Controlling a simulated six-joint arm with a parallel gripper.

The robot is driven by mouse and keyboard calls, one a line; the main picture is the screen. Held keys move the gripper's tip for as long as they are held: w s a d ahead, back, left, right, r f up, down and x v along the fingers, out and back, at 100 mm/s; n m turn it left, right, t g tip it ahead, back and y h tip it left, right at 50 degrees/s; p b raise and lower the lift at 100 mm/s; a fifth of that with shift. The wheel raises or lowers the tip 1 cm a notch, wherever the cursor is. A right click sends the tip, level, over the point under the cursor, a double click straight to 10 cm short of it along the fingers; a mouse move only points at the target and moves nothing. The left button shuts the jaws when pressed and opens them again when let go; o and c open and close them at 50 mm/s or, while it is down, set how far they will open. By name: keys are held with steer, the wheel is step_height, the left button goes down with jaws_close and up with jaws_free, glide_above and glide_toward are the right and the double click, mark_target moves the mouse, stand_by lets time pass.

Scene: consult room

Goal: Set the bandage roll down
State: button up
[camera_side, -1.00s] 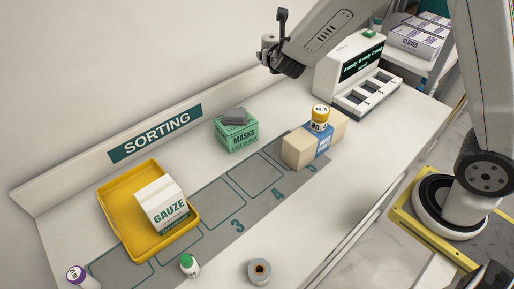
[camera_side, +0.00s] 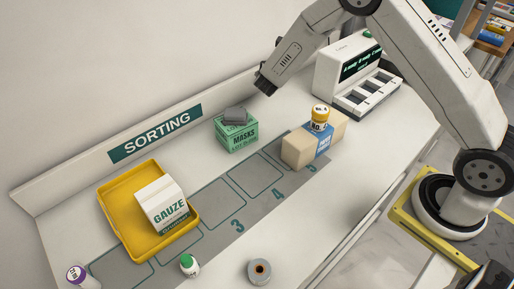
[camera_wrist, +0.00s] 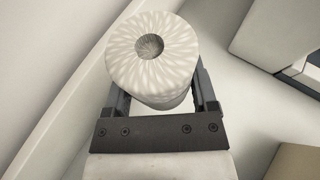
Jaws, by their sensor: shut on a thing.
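The bandage roll (camera_wrist: 150,75) is a whitish cylinder with a patterned end face and a round hollow core. In the wrist view it sits between the two dark fingers of my gripper (camera_wrist: 155,95), which is shut on it. In the side view my gripper (camera_side: 264,84) is high near the back wall, above and behind the green masks box (camera_side: 237,135). The roll cannot be made out there. A grey block (camera_side: 236,114) lies on the masks box.
A yellow tray (camera_side: 113,207) holds a gauze box (camera_side: 161,203). A tan box (camera_side: 298,152) and a yellow-capped bottle (camera_side: 320,115) stand near slot 5. A grey roll (camera_side: 259,272) and a green-capped bottle (camera_side: 189,266) are in front. Slots 3 and 4 look clear.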

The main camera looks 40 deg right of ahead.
steer(key=shift+f, duration=0.1)
glide_above(275, 105)
steer(key=shift+a+f, duration=0.1)
steer(key=shift+f, duration=2.95)
steer(key=shift+f, duration=1.85)
steer(key=shift+f, duration=0.1)
steer(key=o, duration=1.1)
